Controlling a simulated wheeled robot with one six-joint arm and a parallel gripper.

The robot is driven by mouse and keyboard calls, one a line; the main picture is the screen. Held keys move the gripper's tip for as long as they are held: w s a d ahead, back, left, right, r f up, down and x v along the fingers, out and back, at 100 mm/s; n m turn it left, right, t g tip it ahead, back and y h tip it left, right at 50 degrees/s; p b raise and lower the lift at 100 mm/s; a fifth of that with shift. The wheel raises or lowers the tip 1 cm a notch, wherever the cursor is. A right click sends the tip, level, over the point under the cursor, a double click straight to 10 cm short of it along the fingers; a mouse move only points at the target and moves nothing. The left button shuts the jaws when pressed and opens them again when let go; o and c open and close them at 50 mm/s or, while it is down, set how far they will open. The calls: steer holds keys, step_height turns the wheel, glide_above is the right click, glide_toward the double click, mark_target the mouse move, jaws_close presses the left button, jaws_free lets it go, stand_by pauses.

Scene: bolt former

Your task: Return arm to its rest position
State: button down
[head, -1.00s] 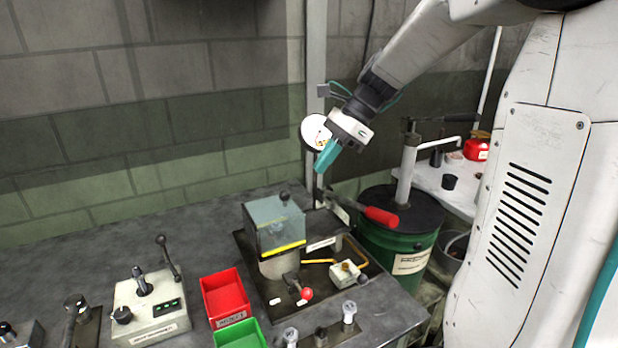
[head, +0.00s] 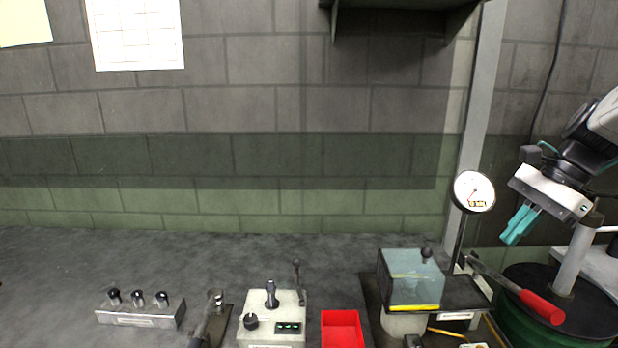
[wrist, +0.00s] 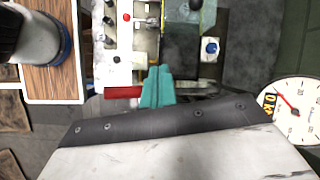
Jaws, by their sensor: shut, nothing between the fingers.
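My gripper (head: 520,224) is at the right of the head view, raised in the air, with its teal fingers pointing down and to the left. Its fingers are together and hold nothing. In the wrist view the teal fingers (wrist: 157,88) also show closed, above the workbench equipment. In the head view the gripper appears beside the round pressure gauge (head: 474,191) and above the red-handled lever (head: 541,306). Most of my arm is outside the head view.
A clear-covered machine box (head: 411,280), a red bin (head: 342,331), a control box with levers (head: 272,318) and a knob block (head: 140,311) stand on the bench (head: 60,290). A green drum (head: 520,335) is at the lower right. The bench's left side is clear.

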steer(key=s+a+f+n+h, duration=0.1)
steer(key=s+a+n+h, duration=0.1)
steer(key=s+n, duration=0.3)
steer(key=s+a+f+n+h, duration=0.1)
steer(key=s+a+n, duration=0.4)
steer(key=s, duration=0.3)
steer(key=s+a+f+n+t+h, duration=0.1)
steer(key=s+a+f+n+h, duration=0.1)
steer(key=s+n, duration=0.3)
steer(key=shift+s+a+h, duration=0.3)
steer(key=shift+s+a, duration=0.55)
steer(key=shift+s, duration=0.05)
